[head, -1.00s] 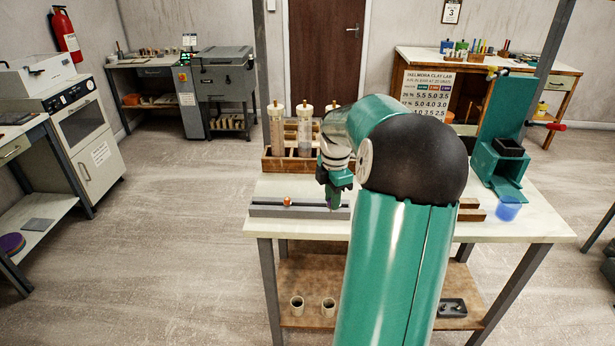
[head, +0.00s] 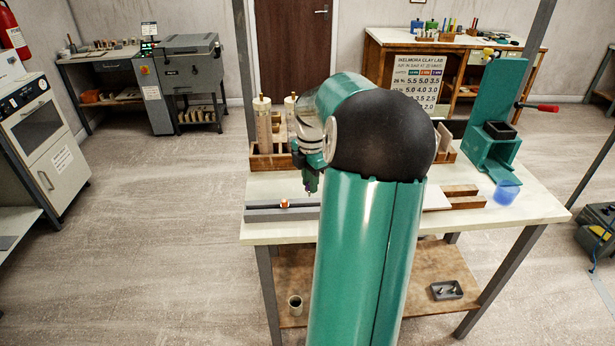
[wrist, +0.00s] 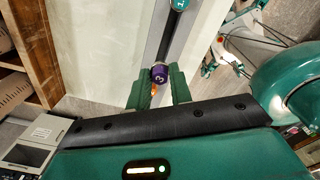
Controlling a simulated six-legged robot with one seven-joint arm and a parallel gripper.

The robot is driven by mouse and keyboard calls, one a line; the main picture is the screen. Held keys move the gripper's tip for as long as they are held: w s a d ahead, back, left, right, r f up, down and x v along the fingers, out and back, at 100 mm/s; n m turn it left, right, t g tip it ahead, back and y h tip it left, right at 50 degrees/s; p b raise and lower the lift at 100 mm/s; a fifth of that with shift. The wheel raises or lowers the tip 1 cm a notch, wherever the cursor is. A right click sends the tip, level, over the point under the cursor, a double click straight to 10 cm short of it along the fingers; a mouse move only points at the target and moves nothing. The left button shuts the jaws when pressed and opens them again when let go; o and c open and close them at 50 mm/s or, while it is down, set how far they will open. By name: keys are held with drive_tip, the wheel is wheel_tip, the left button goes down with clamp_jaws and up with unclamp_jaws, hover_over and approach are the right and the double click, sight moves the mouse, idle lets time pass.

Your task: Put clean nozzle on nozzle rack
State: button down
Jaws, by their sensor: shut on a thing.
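The purple nozzle marked 3 (wrist: 159,73) sits between the fingertips of my gripper (wrist: 158,88), which is shut on it. In the head view my gripper (head: 310,184) points down near the right end of the grey nozzle rack (head: 262,214) on the table. The rack also shows in the wrist view (wrist: 166,35) as a grey bar with a dark strip. An orange nozzle (head: 284,203) stands on the rack, left of my gripper. In the wrist view a teal round piece (wrist: 180,4) is at the top edge. The nozzle's lower end is hidden.
A wooden rack (head: 263,162) with clear tubes stands behind the gripper on the white table (head: 520,205). The tabletop in front of the cup is clear.

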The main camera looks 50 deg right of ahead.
drive_tip(key=shift+s+f, duration=0.2)
drive_tip(key=shift+f, duration=0.85)
drive_tip(key=shift+s+f, duration=0.25)
drive_tip(key=shift+f, duration=0.05)
drive_tip(key=shift+w+f, duration=0.1)
drive_tip(key=shift+f, duration=1.1)
drive_tip(key=shift+f, duration=0.1)
drive_tip(key=c, duration=1.2)
unclamp_jaws()
drive_tip(key=shift+o, duration=0.2)
drive_tip(key=shift+d, duration=0.1)
wheel_tip(320, 180, up, 14)
drive_tip(key=shift+f, duration=0.1)
